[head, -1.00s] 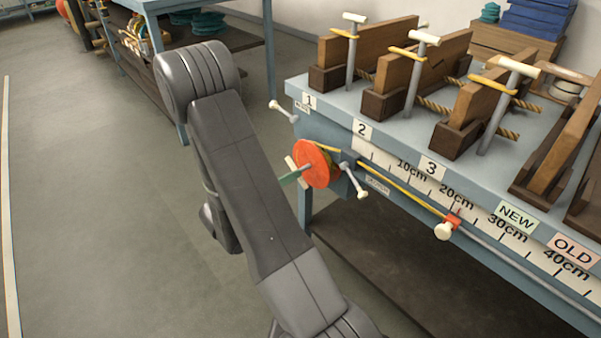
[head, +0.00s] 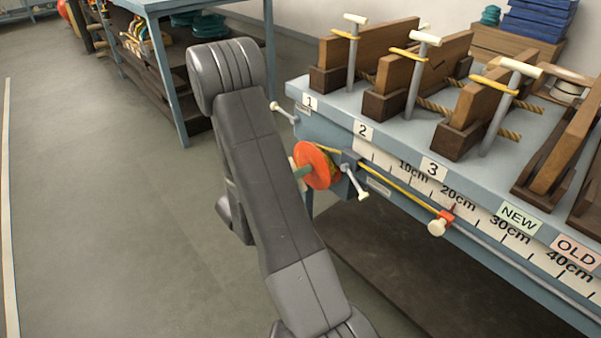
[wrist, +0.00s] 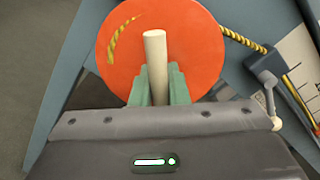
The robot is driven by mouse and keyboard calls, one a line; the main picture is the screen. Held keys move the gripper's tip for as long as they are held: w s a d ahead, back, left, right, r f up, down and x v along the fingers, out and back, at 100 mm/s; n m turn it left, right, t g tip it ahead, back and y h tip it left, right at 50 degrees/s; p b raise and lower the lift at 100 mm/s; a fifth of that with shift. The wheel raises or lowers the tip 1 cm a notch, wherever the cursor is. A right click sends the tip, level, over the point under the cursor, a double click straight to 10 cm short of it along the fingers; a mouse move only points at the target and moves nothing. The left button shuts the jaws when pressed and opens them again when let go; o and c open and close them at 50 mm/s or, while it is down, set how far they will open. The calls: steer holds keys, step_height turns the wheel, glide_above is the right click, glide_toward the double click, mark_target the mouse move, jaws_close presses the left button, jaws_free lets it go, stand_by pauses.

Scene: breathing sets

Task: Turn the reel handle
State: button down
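The orange-red reel (head: 318,165) is mounted at the left end of the bench's front edge. It fills the upper middle of the wrist view (wrist: 195,40). Its handle, a cream peg (wrist: 155,60), stands out from the reel face. My gripper's green fingers (wrist: 159,90) lie on both sides of the peg, closed against it. In the head view, my arm hides the peg and most of my gripper. A yellow rope (head: 400,189) runs from the reel along the scale to a red slider with a cream knob (head: 440,224), near the 20cm mark.
A cream-tipped crank (head: 354,182) sticks out just right of the reel, and another cream-tipped lever (head: 283,112) lies to its upper left. Wooden blocks with T-handled posts (head: 418,75) stand on the bench. The floor (head: 120,220) at left is clear.

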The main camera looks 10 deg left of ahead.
steer(key=shift+m+b, duration=0.5)
steer(key=shift+m, duration=0.6)
steer(key=c, duration=1.4)
jaws_free()
steer(key=shift+c, duration=0.2)
steer(key=shift+s, duration=0.1)
steer(key=p+v, duration=0.2)
steer(key=v, duration=1.1)
steer(key=shift+s+a, duration=0.25)
steer(key=shift+d, duration=0.1)
